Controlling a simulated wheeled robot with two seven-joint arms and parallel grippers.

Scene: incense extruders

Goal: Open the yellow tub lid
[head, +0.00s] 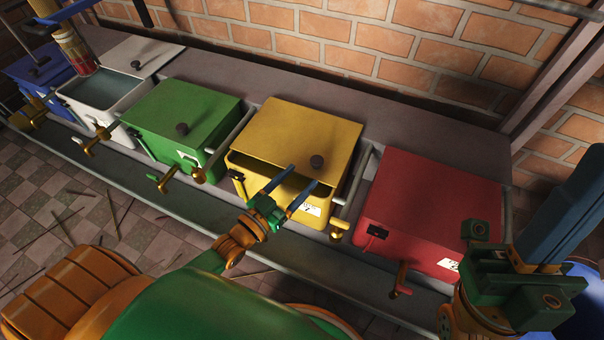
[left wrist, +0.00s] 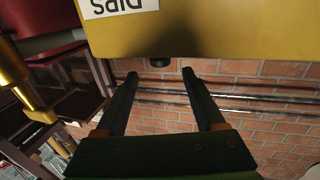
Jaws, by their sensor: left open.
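The yellow tub (head: 254,182) stands in a row of tubs, between the green and red ones. Its yellow lid (head: 290,130) lies over the top with a dark gap under its front edge, so it looks slightly ajar. A dark round knob (head: 316,161) sits near the lid's front edge. My left gripper (head: 303,175) is open in front of the lid, its blue fingers pointing at the knob. In the left wrist view the knob (left wrist: 160,62) shows just past and between the fingertips; contact is unclear. My right gripper (head: 528,268) is at the lower right, its jaw state unclear.
A green tub (head: 190,110) and a red tub (head: 430,200) flank the yellow one. A white tub (head: 100,90) and a blue tub (head: 38,72) stand farther left. Brass taps and cranks stick out in front. A brick wall (head: 370,40) rises behind.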

